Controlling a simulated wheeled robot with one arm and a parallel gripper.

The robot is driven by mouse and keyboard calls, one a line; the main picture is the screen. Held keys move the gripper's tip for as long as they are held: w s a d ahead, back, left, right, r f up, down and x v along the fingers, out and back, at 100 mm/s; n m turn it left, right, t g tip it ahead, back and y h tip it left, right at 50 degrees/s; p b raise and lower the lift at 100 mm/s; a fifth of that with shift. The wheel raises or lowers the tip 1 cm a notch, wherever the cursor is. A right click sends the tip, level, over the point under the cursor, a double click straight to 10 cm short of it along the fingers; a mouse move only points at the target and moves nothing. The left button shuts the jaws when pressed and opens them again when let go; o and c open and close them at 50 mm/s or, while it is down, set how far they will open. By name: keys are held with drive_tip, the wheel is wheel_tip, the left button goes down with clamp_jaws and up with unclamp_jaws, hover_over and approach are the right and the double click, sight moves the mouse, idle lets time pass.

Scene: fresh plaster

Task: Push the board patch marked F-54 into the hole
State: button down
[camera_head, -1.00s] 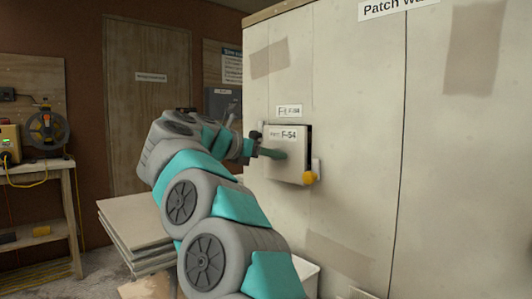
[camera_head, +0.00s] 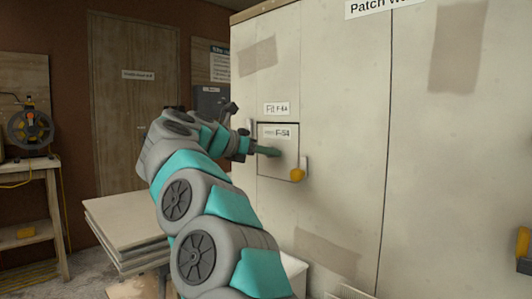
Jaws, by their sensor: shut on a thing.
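The board patch (camera_head: 289,160) is a pale square with a small F-54 label. It sits in the square hole in the pale wall (camera_head: 340,130), and its face looks about level with the wall, with a thin dark line around its edge. My gripper (camera_head: 268,151) is at the patch's left half, shut on it; the exact grip is partly hidden by the green fingers. The hole's inside is hidden behind the patch. A small label (camera_head: 276,108) is on the wall just above.
A yellow knob on a pale bracket (camera_head: 297,174) is at the patch's lower right edge. A stack of boards (camera_head: 125,220) stands at lower left. A workbench with a reel (camera_head: 30,130) is at far left. The wall right of the patch is clear.

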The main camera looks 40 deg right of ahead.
drive_tip(key=shift+d, duration=0.25)
idle(0.3)
drive_tip(key=shift+c, duration=2.1)
unclamp_jaws()
drive_tip(key=shift+o, duration=0.4)
drive_tip(key=shift+o, duration=0.8)
drive_tip(key=shift+a, duration=0.1)
drive_tip(key=b+v, duration=0.1)
drive_tip(key=v, duration=0.1)
drive_tip(key=f+b+v, duration=0.1)
drive_tip(key=b+v, duration=0.1)
drive_tip(key=v, duration=0.1)
drive_tip(key=shift+a+f, duration=0.1)
drive_tip(key=shift+a, duration=0.4)
